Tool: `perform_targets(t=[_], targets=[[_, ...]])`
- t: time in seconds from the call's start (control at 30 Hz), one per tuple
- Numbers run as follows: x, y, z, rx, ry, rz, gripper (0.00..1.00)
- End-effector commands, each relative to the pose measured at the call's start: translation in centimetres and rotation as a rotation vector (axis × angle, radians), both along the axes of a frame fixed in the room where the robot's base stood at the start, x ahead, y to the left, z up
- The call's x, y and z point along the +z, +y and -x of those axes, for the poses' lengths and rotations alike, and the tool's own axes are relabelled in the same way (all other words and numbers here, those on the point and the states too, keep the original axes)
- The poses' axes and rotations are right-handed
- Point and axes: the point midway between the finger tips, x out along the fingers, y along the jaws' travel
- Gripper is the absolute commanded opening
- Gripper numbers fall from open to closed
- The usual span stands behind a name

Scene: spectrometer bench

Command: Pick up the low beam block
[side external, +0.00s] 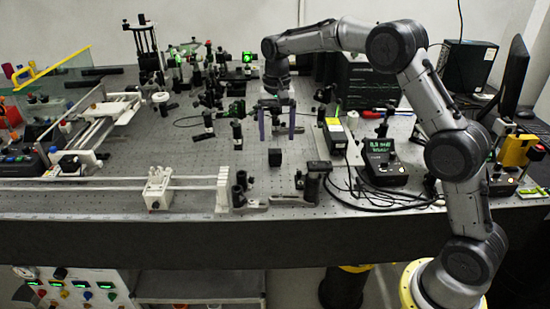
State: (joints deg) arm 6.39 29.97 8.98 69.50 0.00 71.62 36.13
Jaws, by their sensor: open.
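A small black block (275,157), which looks like the low beam block, sits on the perforated bench top near the middle of the view. My gripper (277,138) points down, with its two purple-blue fingers apart and nothing visible between them. In the picture the fingertips are a little above the black block. I cannot tell from this one view how far in front of or behind the block they are.
A post mount (236,134) stands left of the block. Clamps and a dark block (319,168) are to the right, near a boxed device (335,137) and a display unit (384,162). White rails (110,183) run on the left. Optics crowd the back.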

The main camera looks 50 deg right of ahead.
Motion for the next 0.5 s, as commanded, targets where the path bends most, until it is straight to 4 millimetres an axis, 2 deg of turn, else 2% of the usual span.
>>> perform_targets(t=[0.1,0.37,0.5], targets=[[-1.7,0.0,0.0,0.000,0.001,0.000,0.82],[-3.5,0.1,-0.1,0.001,0.001,0.000,0.82],[-5.6,0.1,-0.3,0.001,0.003,0.000,0.82]])
